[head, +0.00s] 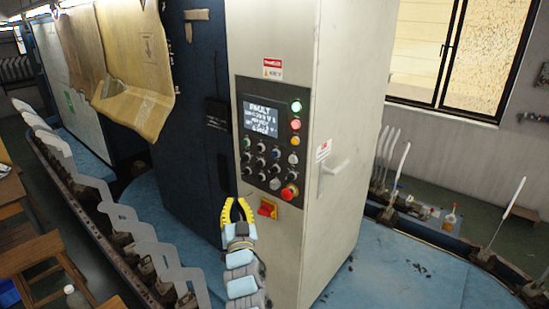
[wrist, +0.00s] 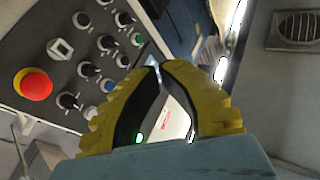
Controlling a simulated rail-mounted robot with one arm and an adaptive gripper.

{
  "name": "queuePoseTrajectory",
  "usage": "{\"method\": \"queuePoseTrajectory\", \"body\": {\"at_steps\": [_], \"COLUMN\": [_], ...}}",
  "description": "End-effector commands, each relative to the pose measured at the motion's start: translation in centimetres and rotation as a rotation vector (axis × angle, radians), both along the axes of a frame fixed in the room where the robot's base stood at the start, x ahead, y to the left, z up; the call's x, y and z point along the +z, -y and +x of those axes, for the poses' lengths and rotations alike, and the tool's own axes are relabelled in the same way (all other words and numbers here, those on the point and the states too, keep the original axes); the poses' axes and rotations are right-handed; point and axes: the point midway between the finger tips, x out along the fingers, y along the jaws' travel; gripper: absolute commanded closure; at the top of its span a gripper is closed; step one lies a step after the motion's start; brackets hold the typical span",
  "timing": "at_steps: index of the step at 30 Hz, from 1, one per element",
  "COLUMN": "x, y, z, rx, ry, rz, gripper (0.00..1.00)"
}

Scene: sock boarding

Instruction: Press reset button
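The control panel (head: 270,143) is on the front of a pale cabinet, with a lit screen (head: 261,117) headed FAULT. It carries several knobs and buttons, including a blue button (head: 275,184), a green lamp (head: 296,106) and a red mushroom button (head: 289,191). I cannot read which button is the reset. My gripper (head: 237,200), with yellow fingers, is below and left of the panel's buttons, apart from them. In the wrist view my gripper (wrist: 159,68) has its fingertips together, with nothing between them. The blue button (wrist: 107,86) and the red mushroom button (wrist: 36,84) show to its left.
A red-and-yellow switch (head: 268,208) sits just below the panel, close to my gripper. A cabinet handle (head: 335,174) sticks out on the right side. A rail of upright white sock boards (head: 115,210) runs along the left.

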Motion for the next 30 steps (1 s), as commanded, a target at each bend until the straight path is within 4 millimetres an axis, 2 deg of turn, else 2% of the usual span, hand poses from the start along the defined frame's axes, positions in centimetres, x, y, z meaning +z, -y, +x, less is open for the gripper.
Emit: {"method": "queuePoseTrajectory", "body": {"at_steps": [1, 6, 12, 21, 30], "x": [0.9, 2.8, 5.0, 7.6, 8.1], "y": [-0.2, -0.1, 0.4, 1.4, 1.9], "z": [0.8, 3.2, 5.1, 6.1, 6.1], "rx": [-0.007, -0.047, -0.101, -0.175, -0.203], "ry": [-0.020, -0.122, -0.243, -0.400, -0.463], "rz": [0.014, 0.067, 0.150, 0.287, 0.341], "gripper": [1.00, 1.00, 1.00, 1.00, 1.00]}}
